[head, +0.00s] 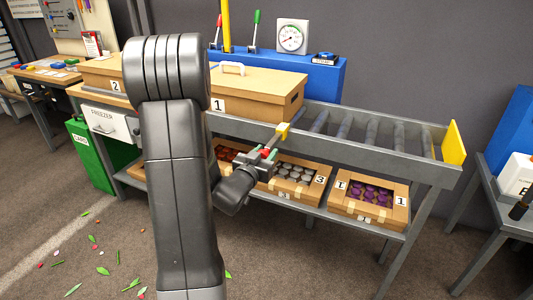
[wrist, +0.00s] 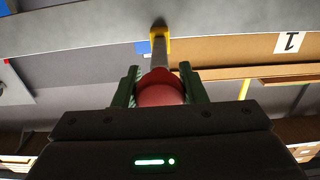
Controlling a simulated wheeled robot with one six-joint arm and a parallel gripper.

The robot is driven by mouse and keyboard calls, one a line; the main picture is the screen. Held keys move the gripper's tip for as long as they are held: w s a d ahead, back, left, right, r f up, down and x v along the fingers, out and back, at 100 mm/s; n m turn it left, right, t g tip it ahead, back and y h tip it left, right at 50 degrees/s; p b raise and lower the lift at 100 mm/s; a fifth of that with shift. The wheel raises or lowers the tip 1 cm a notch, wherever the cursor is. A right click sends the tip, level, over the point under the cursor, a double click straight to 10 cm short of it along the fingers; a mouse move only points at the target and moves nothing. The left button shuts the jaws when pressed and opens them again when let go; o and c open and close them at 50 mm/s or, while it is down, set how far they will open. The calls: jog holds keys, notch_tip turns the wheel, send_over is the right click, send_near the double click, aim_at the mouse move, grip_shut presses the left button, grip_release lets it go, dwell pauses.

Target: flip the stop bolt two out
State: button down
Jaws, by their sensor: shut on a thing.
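A stop bolt with a red knob (wrist: 160,90) and a grey shaft (wrist: 159,62) points up to a yellow bracket (wrist: 159,34) in the wrist view. In the head view the yellow bracket (head: 283,132) sits on the front rail of the roller conveyor. My gripper (head: 268,154) is just below and in front of it. In the wrist view my gripper (wrist: 160,78) has its green fingers on both sides of the red knob and is shut on it. No number shows on this bolt. The fingers hide the knob's sides.
Carton 1 (head: 262,94) stands on the conveyor behind the rail, with carton 2 (head: 107,73) to its left. Bare rollers (head: 370,130) run right to a yellow end plate (head: 454,143). Petals and leaves litter the floor.

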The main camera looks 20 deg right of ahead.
jog(key=shift+b+v, duration=0.35)
jog(key=shift+v, duration=0.8)
jog(key=shift+f, duration=0.1)
jog(key=c, duration=0.9)
grip_release()
jog(key=shift+a, duration=0.1)
jog(key=v, duration=1.4)
jog(key=x, duration=1.4)
